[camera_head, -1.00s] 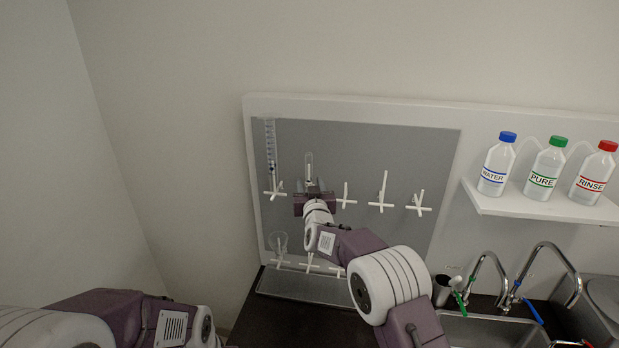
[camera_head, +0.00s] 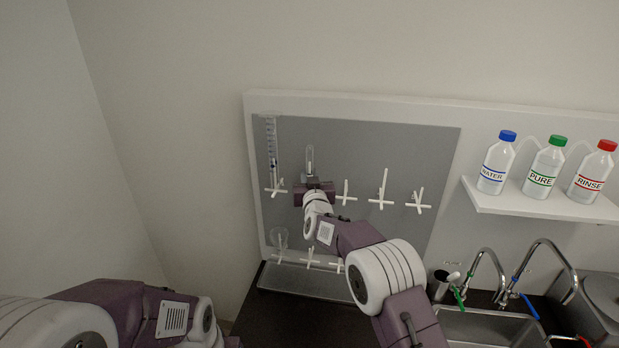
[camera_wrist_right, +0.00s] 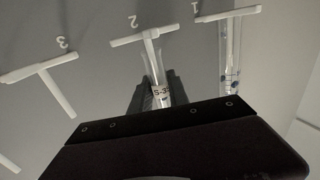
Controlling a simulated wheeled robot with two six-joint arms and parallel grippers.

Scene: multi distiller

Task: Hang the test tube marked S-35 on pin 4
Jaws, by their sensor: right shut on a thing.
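My right gripper (camera_head: 312,184) is at the second upper pin position on the grey board and is shut on a clear test tube (camera_head: 310,160). The tube stands upright, its end showing above the jaws. In the right wrist view, its label (camera_wrist_right: 161,92) reads "S-3", with the rest hidden, and the right gripper (camera_wrist_right: 157,98) has a finger on each side. Pin 2 (camera_wrist_right: 147,37) is in line with the tube; I cannot tell whether they touch. Pin 4 (camera_head: 381,201) is empty, two pins right of the gripper.
A graduated cylinder (camera_head: 272,150) hangs at pin 1, and a flask (camera_head: 279,238) hangs on the lower row. Pin 3 (camera_head: 346,197) is bare between the gripper and pin 4. A shelf (camera_head: 545,203) with several bottles and a sink (camera_head: 480,328) are on the right.

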